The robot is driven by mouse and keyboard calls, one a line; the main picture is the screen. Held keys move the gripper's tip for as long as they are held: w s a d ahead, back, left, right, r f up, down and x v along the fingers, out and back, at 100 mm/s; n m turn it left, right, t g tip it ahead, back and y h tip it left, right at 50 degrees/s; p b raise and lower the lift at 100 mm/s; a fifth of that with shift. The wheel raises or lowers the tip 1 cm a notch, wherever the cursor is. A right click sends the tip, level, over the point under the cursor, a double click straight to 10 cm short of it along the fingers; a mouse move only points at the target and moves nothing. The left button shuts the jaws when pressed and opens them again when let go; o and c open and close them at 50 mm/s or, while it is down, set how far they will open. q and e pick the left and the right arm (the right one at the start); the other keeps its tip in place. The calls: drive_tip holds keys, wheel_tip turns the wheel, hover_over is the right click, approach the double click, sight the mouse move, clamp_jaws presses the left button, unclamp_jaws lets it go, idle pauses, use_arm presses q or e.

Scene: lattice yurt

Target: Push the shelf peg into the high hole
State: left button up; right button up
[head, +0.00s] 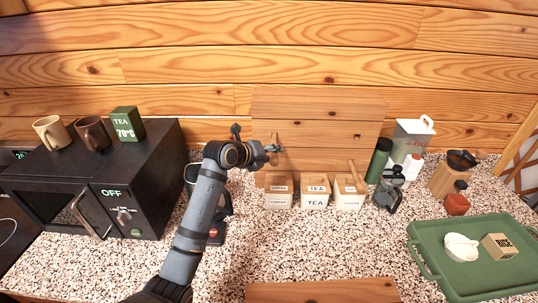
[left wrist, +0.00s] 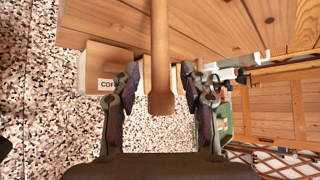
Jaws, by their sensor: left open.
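A wooden backboard (head: 318,137) stands behind the canisters against the plank wall. A light wooden peg (head: 275,140) stands out from its left part, beside my left gripper's fingers. In the left wrist view the peg (left wrist: 160,45) is a long round rod whose blunt end lies between the fingers. My left gripper (head: 274,149) is open, with one finger on each side of the peg and gaps between (left wrist: 159,75). My right gripper is not in view.
Below the board stand the coffee canister (head: 278,202), tea canister (head: 314,201) and a third canister (head: 349,202) with a wooden handle sticking out. A black kettle-like item is partly behind my arm. A green tray (head: 427,262) is at right, a black oven (head: 150,170) at left.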

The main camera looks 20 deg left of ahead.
use_arm(q)
drive_tip(key=v, duration=1.2)
idle(0.3)
